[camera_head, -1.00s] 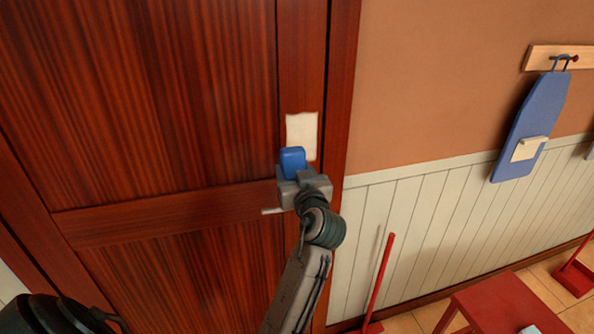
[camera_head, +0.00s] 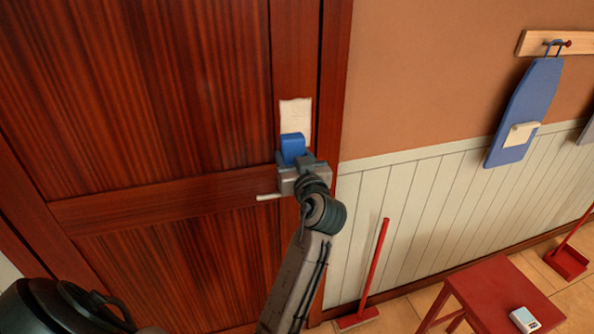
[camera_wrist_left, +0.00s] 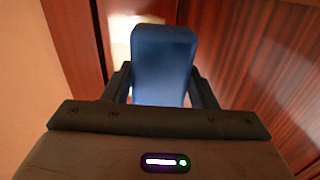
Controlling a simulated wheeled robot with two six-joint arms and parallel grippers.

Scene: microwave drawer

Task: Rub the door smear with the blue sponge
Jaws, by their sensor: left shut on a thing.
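The blue sponge (camera_head: 293,147) is held upright in my left gripper (camera_head: 297,165), which is shut on it. In the left wrist view the sponge (camera_wrist_left: 162,65) stands between the two fingers (camera_wrist_left: 161,92). A pale, off-white smear (camera_head: 296,114) is on the right-hand stile of the dark red wooden door (camera_head: 150,100). The sponge overlaps the smear's lower part in the head view; whether they touch, I cannot tell. Part of the smear (camera_wrist_left: 128,28) also shows behind the sponge in the left wrist view. My right gripper is not in view.
A pale door handle (camera_head: 268,197) sticks out just left of my gripper. To the right are a red long-handled tool (camera_head: 375,270), a red stool (camera_head: 495,300) with a small white item (camera_head: 524,319), and a blue ironing board (camera_head: 525,105) hung on the wall.

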